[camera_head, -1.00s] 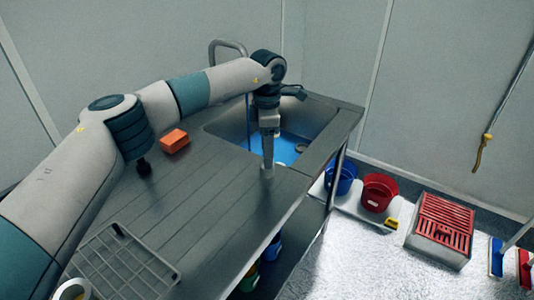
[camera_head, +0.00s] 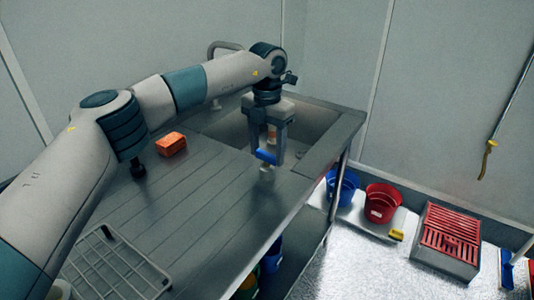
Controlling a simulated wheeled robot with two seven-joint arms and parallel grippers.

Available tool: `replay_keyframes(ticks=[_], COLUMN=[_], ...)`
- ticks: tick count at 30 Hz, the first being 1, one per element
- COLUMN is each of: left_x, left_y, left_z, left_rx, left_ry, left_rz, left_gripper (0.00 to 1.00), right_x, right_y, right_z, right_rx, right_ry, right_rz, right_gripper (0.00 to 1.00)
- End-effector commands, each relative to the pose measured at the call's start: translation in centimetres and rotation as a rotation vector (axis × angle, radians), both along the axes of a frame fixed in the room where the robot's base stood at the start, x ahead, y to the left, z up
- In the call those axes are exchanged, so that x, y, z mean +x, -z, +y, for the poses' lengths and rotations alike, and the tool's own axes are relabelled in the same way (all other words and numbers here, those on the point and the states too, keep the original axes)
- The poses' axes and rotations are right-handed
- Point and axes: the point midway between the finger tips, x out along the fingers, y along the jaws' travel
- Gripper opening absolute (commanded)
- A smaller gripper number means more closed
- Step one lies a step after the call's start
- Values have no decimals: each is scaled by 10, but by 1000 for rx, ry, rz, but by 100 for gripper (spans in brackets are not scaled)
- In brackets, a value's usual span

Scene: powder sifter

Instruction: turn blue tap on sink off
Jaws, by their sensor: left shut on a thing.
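The blue tap (camera_head: 266,155) stands at the front edge of the sink, with its blue handle on a grey body. My left gripper (camera_head: 269,158) reaches down from above, with its two fingers on either side of the blue handle, and is shut on it. The fingers hide part of the tap. The sink (camera_head: 318,124) behind it shows a bare grey basin with no blue in it. A curved metal spout (camera_head: 226,46) rises at the back, partly hidden by my left arm. My right gripper is not in view.
An orange block (camera_head: 171,143) lies on the metal counter (camera_head: 200,190), and a wire rack (camera_head: 112,270) at its front left.

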Motion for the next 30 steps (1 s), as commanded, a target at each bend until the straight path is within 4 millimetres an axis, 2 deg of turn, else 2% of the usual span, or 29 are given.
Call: replay_keyframes(ticks=[7,19,20,21,22,30], left_x=[1,1,1,1,1,0], left_y=[-2,-2,-2,-2,-2,-1], left_z=[0,0,0,0,0,0], left_rx=[0,-1,-1,-1,-1,0], left_ry=[-66,-74,-74,-74,-74,-72], left_rz=[-4,-4,-4,-4,-4,-1], left_gripper=[34,34,61,71,75,75], right_x=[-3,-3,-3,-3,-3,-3], right_y=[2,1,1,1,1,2], right_z=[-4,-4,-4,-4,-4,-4], right_rx=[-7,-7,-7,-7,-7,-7], right_ry=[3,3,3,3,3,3], right_rz=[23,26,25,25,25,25], right_gripper=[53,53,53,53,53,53])
